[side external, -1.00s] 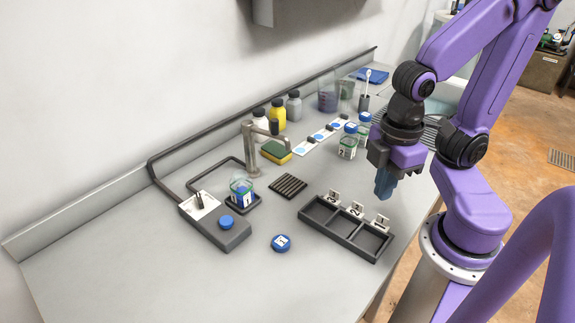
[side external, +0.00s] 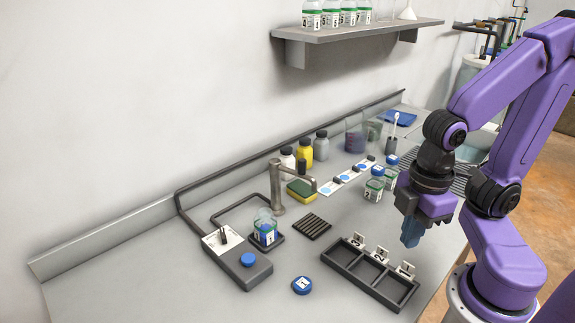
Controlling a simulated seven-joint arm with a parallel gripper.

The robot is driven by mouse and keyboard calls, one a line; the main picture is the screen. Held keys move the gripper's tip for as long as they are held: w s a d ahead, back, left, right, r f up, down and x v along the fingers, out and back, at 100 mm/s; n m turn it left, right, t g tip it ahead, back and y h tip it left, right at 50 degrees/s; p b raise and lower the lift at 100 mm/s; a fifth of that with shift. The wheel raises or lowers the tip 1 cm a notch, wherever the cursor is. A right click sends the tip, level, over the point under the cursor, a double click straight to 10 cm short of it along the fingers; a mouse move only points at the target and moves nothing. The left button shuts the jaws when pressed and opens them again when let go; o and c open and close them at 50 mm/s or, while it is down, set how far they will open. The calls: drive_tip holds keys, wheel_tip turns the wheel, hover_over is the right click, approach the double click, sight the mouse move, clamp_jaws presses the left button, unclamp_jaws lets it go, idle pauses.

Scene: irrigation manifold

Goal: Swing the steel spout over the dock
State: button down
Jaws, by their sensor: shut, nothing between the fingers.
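The steel spout (side external: 294,178) is a grey post with a horizontal arm. The arm points right, over the bench near the sponge, with its tip turned down. A dark upright piece (side external: 302,166) shows by the arm; I cannot tell if it is attached. The dock appears to be the small dark pad (side external: 276,243) left of and in front of the post. An open jar (side external: 265,229) labelled 1 stands on it. The spout's arm is not over this jar. My gripper (side external: 410,242) is shut and empty, pointing down at the right, well apart from the spout.
A control box (side external: 234,265) with a blue button sits left of the jar. A blue lid (side external: 302,285), a ribbed dark mat (side external: 311,226) and a three-bay tray (side external: 345,268) lie in front. A sponge (side external: 301,191) and several bottles stand behind. A wall shelf (side external: 360,32) hangs above.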

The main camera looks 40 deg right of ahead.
drive_tip(key=c, duration=1.8)
unclamp_jaws()
drive_tip(key=o, duration=0.5)
drive_tip(key=shift+c, duration=0.2)
drive_tip(key=o, duration=0.4)
drive_tip(key=w+a+r+m, duration=0.1)
drive_tip(key=w, duration=0.1)
drive_tip(key=w+a+r+m, duration=0.1)
drive_tip(key=w+m, duration=0.1)
drive_tip(key=w, duration=0.1)
drive_tip(key=w+a+r+m, duration=0.1)
drive_tip(key=w+r, duration=0.1)
drive_tip(key=shift+w+m, duration=0.35)
drive_tip(key=shift+m, duration=0.05)
wheel_tip(320, 180, up, 11)
drive_tip(key=m, duration=1.7)
hover_over(302, 160)
wheel_tip(302, 160, down, 17)
drive_tip(key=shift+f, duration=0.15)
clamp_jaws()
